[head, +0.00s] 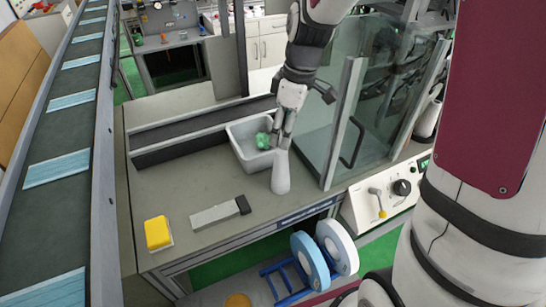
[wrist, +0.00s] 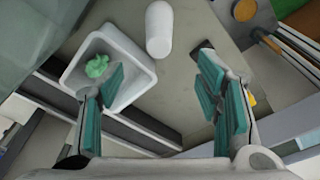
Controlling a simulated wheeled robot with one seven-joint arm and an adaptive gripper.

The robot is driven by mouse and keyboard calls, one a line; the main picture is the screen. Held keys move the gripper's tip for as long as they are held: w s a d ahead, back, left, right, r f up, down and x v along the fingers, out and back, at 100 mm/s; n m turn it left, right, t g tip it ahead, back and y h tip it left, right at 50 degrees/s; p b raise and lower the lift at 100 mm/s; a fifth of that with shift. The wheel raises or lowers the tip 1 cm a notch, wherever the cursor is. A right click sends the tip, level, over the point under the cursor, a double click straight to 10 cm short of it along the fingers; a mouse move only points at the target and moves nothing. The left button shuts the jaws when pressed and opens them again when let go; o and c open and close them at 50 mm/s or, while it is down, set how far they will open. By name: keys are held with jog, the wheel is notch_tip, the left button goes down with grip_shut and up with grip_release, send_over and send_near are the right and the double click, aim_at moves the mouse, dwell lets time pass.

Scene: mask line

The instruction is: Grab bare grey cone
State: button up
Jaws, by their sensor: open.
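The bare grey cone (head: 281,176) stands upright on the grey worktop, right of the white bin. In the wrist view the cone (wrist: 159,30) is a pale rounded shape at top centre, beyond the fingertips and roughly midway between them. My gripper (head: 281,138) is above the cone, pointing down, close to its top in the head view. In the wrist view my gripper (wrist: 163,82) has its teal-padded fingers wide apart with nothing between them. I cannot tell whether a finger touches the cone.
A white bin (head: 235,134) holds a crumpled green thing (head: 263,141). A glass panel (head: 343,125) stands close right of the cone. A grey bar with a black end (head: 215,215) and a yellow block (head: 158,233) lie at the front left. The worktop between is clear.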

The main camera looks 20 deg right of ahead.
aim_at(280, 151)
jog(key=f, duration=0.5)
jog(key=a+f, duration=0.1)
jog(key=f, duration=0.1)
jog(key=shift+w+f, duration=0.3)
jog(key=shift+f, duration=0.1)
jog(key=shift+w+f+p, duration=0.2)
jog(key=shift+f+p, duration=0.3)
jog(key=shift+f, duration=2.25)
jog(key=c, duration=1.2)
